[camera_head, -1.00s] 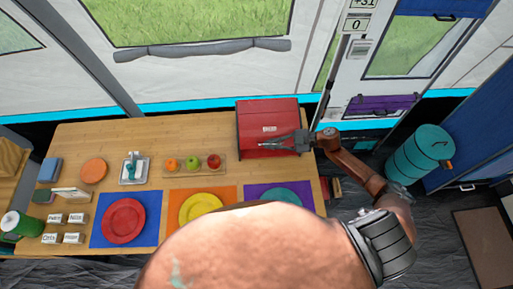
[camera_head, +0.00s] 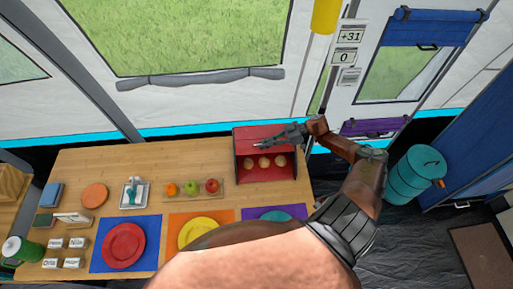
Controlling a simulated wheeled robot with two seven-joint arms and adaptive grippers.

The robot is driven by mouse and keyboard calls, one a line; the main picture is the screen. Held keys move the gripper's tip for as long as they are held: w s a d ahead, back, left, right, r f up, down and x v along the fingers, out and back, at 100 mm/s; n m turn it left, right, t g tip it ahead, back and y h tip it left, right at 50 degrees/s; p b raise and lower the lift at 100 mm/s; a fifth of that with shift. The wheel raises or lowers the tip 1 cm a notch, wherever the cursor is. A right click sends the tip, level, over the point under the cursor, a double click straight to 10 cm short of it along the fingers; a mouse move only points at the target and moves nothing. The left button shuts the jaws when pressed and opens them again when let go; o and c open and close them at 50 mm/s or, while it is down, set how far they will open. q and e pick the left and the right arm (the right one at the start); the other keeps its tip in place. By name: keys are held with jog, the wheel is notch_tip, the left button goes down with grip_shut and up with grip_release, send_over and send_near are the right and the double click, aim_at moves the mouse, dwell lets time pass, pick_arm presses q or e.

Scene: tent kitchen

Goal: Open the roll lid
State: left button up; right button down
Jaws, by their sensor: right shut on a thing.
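The red box (camera_head: 241,175) stands at the back right corner of the wooden table. Its roll lid (camera_head: 250,134) is raised, and the dark front opening shows. A row of three small brown rolls (camera_head: 264,162) is visible inside. My right gripper (camera_head: 262,145) reaches in from the right and is shut at the lid's edge, above the opening. The jaws are small here, and the exact grip is hard to see. My left gripper is not in view.
A tray (camera_head: 202,197) with several fruits stands left of the box. Red (camera_head: 123,245) and yellow (camera_head: 197,231) plates lie on mats in front. A teal barrel (camera_head: 413,182) stands right of the table. My own arm hides the front of the table.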

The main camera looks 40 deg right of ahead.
jog(key=shift+d, duration=0.1)
dwell(0.3)
jog(key=c, duration=2.1)
grip_release()
notch_tip(320, 180, up, 4)
send_over(288, 144)
jog(key=shift+r, duration=0.2)
